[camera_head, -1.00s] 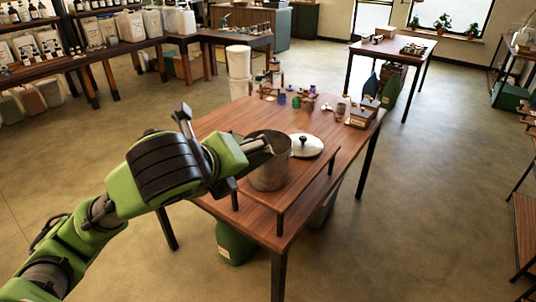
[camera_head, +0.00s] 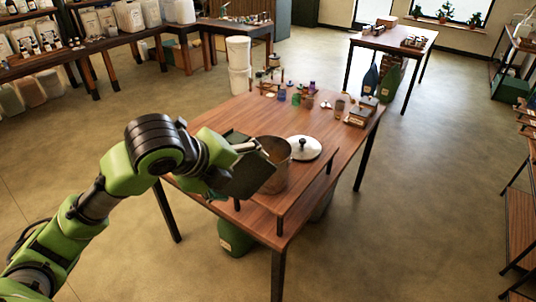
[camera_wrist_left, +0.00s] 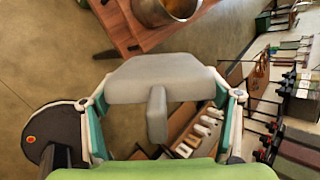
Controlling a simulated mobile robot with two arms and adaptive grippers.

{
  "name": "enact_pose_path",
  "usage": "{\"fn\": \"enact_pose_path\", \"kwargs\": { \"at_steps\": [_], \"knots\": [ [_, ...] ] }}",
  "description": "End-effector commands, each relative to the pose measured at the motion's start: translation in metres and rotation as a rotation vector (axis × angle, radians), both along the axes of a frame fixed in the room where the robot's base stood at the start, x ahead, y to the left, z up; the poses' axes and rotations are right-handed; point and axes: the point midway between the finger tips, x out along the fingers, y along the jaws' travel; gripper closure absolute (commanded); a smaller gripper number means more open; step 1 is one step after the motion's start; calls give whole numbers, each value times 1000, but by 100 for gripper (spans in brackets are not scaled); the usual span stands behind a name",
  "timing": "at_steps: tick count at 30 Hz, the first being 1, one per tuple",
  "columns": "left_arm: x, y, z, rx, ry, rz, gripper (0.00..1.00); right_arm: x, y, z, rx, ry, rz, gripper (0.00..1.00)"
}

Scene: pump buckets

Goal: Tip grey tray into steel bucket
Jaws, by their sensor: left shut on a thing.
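The steel bucket (camera_head: 280,172) stands upright on the near part of the wooden table, and its rim shows at the top of the left wrist view (camera_wrist_left: 185,10). My left gripper (camera_wrist_left: 162,100) is shut on the grey tray (camera_wrist_left: 160,75), which lies between its fingers. In the head view the tray (camera_head: 250,178) looks dark, is steeply tilted, and is at the bucket's left side, overlapping its rim. I cannot tell whether they touch. The tray's contents and the bucket's inside are mostly hidden. My right gripper is not in view.
A pale lid with a dark knob (camera_head: 304,147) lies just behind and right of the bucket. Small bottles and jars (camera_head: 296,97) stand at the table's (camera_head: 222,117) far end. White buckets (camera_head: 239,65) are stacked behind it. Green containers stand below the table.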

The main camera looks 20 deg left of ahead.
Motion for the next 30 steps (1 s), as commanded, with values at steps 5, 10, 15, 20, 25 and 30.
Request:
{"fn": "enact_pose_path", "kwargs": {
  "at_steps": [5, 10, 15, 20, 25, 30],
  "knots": [
    [0, 1, 8, -78, 68, 5, 43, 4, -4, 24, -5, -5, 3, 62],
    [0, 2, 11, -159, 135, 5, 43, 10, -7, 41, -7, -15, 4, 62],
    [0, 1, 15, -246, 207, 5, 43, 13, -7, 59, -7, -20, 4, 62],
    [1, 2, 16, -355, 295, 7, 43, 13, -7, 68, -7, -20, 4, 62],
    [1, 1, 18, -460, 380, 3, 43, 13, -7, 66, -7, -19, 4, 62],
    [0, 0, 19, -474, 393, 1, 43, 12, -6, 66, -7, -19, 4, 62]
  ]
}}
